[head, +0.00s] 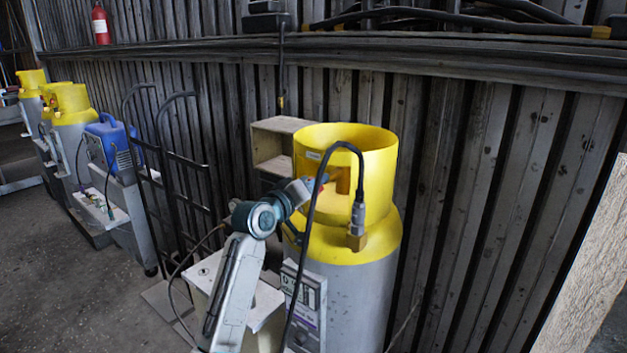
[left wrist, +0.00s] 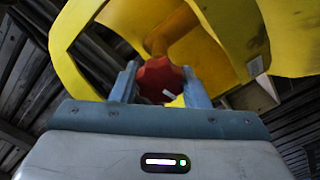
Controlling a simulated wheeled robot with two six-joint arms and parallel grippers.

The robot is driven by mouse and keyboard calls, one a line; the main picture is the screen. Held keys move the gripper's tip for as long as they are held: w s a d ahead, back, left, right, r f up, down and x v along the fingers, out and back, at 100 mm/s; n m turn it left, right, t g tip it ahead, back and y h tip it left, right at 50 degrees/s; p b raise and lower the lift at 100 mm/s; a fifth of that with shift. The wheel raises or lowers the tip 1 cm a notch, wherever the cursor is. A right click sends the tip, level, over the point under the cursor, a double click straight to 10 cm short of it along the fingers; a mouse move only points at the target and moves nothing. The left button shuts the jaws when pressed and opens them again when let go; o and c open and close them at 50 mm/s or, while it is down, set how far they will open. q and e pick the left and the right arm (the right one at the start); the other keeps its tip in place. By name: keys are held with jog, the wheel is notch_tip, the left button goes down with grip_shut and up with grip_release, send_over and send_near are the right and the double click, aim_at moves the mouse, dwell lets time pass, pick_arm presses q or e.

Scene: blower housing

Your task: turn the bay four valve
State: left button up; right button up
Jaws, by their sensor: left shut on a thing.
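A grey gas cylinder (head: 345,290) with a yellow collar (head: 350,150) stands against the corrugated wall, right of centre in the head view. A red valve knob (left wrist: 158,80) sits inside the collar, below a yellow stem. My left gripper (left wrist: 160,76) reaches into that opening and is shut on the knob, one finger on each side. It also shows in the head view (head: 315,186), with its fingertips partly hidden by the collar and a hose. My right gripper is not in view.
A black hose (head: 313,215) arches over the collar to a fitting (head: 357,228). A scale display (head: 303,295) is in front of the cylinder. A hand truck (head: 170,150), a blue machine (head: 112,140) and more yellow-topped cylinders (head: 70,100) stand left. Floor at lower left is clear.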

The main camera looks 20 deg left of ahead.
pick_arm(q)
jog(key=shift+n+p, duration=0.3)
jog(key=shift+n, duration=0.2)
jog(key=o, duration=1)
jog(key=shift+c, duration=0.2)
jog(key=shift+f, duration=0.1)
jog(key=b+v, duration=0.4)
jog(key=v, duration=0.6)
jog(key=shift+s+b, duration=0.35)
jog(key=shift+a, duration=0.15)
